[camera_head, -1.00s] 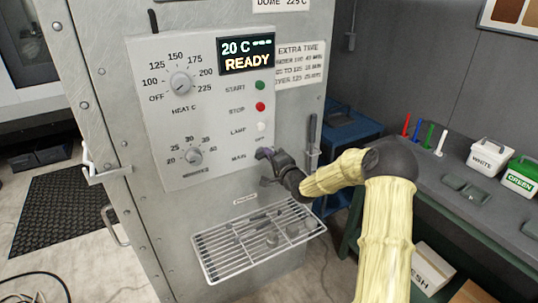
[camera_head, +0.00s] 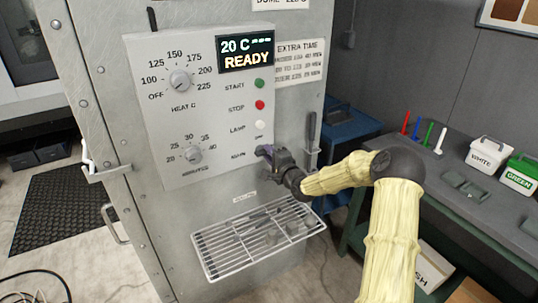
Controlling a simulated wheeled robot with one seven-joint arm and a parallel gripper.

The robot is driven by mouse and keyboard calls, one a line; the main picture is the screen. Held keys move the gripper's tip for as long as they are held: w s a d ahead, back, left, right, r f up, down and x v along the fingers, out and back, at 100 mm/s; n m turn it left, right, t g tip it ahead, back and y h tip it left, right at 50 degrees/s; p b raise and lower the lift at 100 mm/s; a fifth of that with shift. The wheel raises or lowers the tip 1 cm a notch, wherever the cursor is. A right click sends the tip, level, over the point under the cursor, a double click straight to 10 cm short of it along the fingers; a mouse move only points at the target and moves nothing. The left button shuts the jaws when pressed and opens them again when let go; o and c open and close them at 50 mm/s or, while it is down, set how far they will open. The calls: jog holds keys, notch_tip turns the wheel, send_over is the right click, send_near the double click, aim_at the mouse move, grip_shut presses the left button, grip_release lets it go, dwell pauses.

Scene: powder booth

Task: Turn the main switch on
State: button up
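The grey control panel (camera_head: 215,120) is on the front of the oven. Its display (camera_head: 246,52) is lit and reads "20 C" and "READY". The label MAIN (camera_head: 238,155) is at the panel's lower right, below the lamp (camera_head: 260,125). My gripper (camera_head: 264,152) is at the panel right beside that label, where the main switch sits. The gripper covers the switch, so its position is hidden. Whether the fingers touch or hold it cannot be made out. My arm, in a pale yellow sleeve, reaches in from the right.
Below the gripper a wire rack (camera_head: 222,254) juts from the oven front. Left of the gripper are the minutes knob (camera_head: 194,154) and heat knob (camera_head: 180,82); above are the green (camera_head: 260,84) and red (camera_head: 260,105) buttons. A bench (camera_head: 470,190) with containers stands at right.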

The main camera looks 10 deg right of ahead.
jog(key=shift+o, duration=0.4)
jog(key=b+v, duration=0.2)
jog(key=v, duration=1.5)
jog(key=shift+s+b, duration=0.2)
jog(key=shift+b, duration=0.2)
